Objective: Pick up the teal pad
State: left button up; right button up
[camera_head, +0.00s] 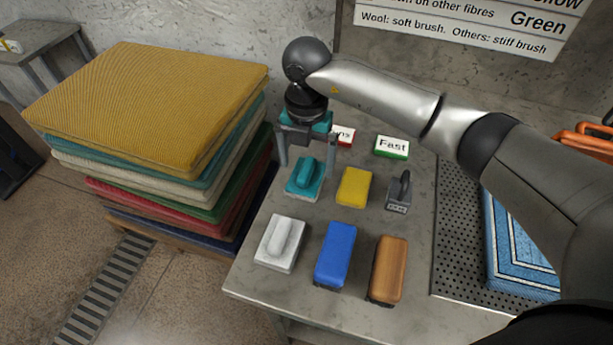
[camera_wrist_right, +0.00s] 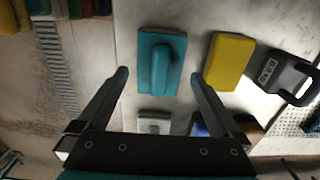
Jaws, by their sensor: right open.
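The teal pad (camera_head: 305,180) lies on the grey table, with a raised teal grip along its top. It also shows in the right wrist view (camera_wrist_right: 161,62), just beyond and between the fingertips. My right gripper (camera_head: 307,150) is open and empty, above and slightly behind the pad in the head view. Its two fingers show in the wrist view (camera_wrist_right: 158,75) with a gap wider than the pad's grip. My left gripper is not in view.
Close by are a yellow sponge (camera_head: 353,187), a grey-handled tool (camera_head: 399,192), a white pad (camera_head: 281,243), a blue block (camera_head: 336,254) and a brown brush (camera_head: 388,270). Stacked rugs (camera_head: 150,105) stand left. A blue rug (camera_head: 520,250) lies right, on a perforated panel (camera_head: 455,230).

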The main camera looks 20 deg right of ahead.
aim_at(307, 168)
notch_tip(307, 168, down, 2)
jog(key=shift+f, duration=0.2)
jog(key=c, duration=1.2)
jog(key=shift+c, duration=0.2)
jog(key=shift+r, duration=0.15)
notch_tip(307, 168, up, 20)
jog(key=p, duration=0.2)
jog(key=o, duration=0.9)
jog(key=shift+c, duration=0.2)
jog(key=c, duration=0.7)
jog(key=shift+c, duration=0.2)
